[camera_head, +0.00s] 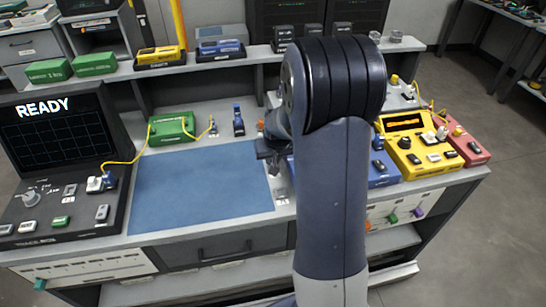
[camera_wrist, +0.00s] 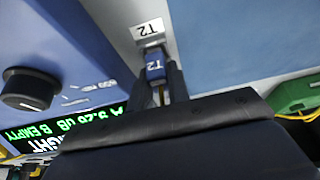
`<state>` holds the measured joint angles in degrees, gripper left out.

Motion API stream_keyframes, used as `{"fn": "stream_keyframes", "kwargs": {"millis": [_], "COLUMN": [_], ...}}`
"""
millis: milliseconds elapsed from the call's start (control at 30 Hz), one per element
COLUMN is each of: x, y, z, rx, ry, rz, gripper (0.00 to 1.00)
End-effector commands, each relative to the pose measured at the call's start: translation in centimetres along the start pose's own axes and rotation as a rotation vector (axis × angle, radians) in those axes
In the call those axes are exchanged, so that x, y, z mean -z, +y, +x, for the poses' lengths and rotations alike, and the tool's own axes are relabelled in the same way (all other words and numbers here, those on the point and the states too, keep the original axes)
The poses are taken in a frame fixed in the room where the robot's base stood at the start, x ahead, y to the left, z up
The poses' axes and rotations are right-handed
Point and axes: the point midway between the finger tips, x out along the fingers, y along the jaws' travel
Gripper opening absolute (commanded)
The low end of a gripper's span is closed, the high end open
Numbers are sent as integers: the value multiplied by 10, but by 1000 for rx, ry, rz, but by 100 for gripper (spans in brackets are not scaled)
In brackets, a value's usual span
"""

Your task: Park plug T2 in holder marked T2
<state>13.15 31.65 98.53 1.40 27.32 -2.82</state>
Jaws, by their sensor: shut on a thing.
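The blue plug T2 (camera_wrist: 155,68), with a white T2 mark, sits between the two dark fingers of my gripper (camera_wrist: 159,84) in the wrist view. My gripper is shut on it. A white label marked T2 (camera_wrist: 148,29) lies on the grey bench top just beyond the plug. A small grey holder part (camera_wrist: 151,44) shows between label and plug; the plug's front end is right at it, but I cannot tell whether it is seated. In the head view my gripper (camera_head: 268,150) is mostly hidden by my arm, at the right edge of the blue mat.
The blue mat (camera_head: 200,185) is clear. A blue instrument with a black knob (camera_wrist: 30,90) and a green-text display stands close on the left in the wrist view. A green box (camera_head: 172,127) with yellow cable and the yellow instrument (camera_head: 412,145) stand on the bench.

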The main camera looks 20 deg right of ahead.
Motion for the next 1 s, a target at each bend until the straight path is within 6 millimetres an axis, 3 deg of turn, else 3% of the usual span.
{"fn": "stream_keyframes", "kwargs": {"millis": [400,433,700,1000], "x": [-2,-2,-2,-2], "y": [0,0,0,0], "z": [6,6,6,4], "rx": [0,0,0,0], "ry": [0,0,0,0], "rz": [0,0,0,0], "gripper": [0,19,41,43]}}
